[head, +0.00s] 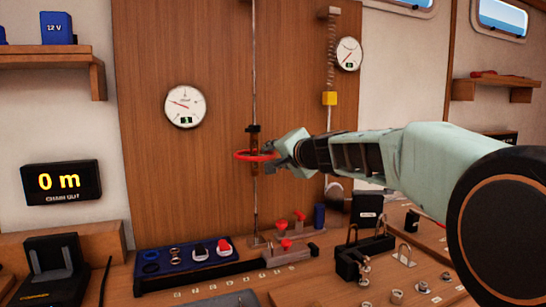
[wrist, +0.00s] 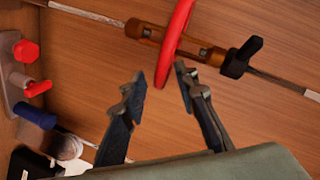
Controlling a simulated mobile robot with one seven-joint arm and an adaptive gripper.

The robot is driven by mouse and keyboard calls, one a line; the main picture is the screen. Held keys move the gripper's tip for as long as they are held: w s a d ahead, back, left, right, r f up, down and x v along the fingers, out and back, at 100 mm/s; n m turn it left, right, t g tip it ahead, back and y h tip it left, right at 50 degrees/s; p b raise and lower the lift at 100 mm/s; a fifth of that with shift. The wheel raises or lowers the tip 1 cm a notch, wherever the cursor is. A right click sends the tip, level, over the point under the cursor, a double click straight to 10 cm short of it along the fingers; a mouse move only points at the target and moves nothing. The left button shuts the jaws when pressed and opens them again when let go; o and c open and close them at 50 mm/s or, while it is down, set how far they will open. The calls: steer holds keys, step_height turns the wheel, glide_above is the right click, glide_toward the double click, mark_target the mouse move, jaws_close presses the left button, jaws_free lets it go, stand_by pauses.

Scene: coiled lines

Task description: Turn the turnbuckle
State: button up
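The turnbuckle (head: 255,168) has a bronze-brown body on a thin vertical rod in front of the wooden panel. A red ring-shaped wheel (head: 258,155) circles the body. In the wrist view the turnbuckle body (wrist: 208,55) lies tilted across the top, and the red wheel (wrist: 173,40) is seen nearly edge-on. A black fitting (wrist: 242,57) sits at one end of the body. My gripper (head: 285,152) is at the wheel's right side. In the wrist view my gripper (wrist: 160,75) is open, with the wheel's near edge between its fingertips and gaps showing on both sides.
Two round gauges hang on the panel, one on the left (head: 185,106) and one at the upper right (head: 348,54). A display (head: 60,182) reads 0 m. Below are a blue tray (head: 180,266), red-knobbed pegs (head: 286,244) and shackles on the bench. A yellow block (head: 329,98) hangs under a spring.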

steer(key=v, duration=0.6)
steer(key=shift+s, duration=0.3)
steer(key=shift+d, duration=0.1)
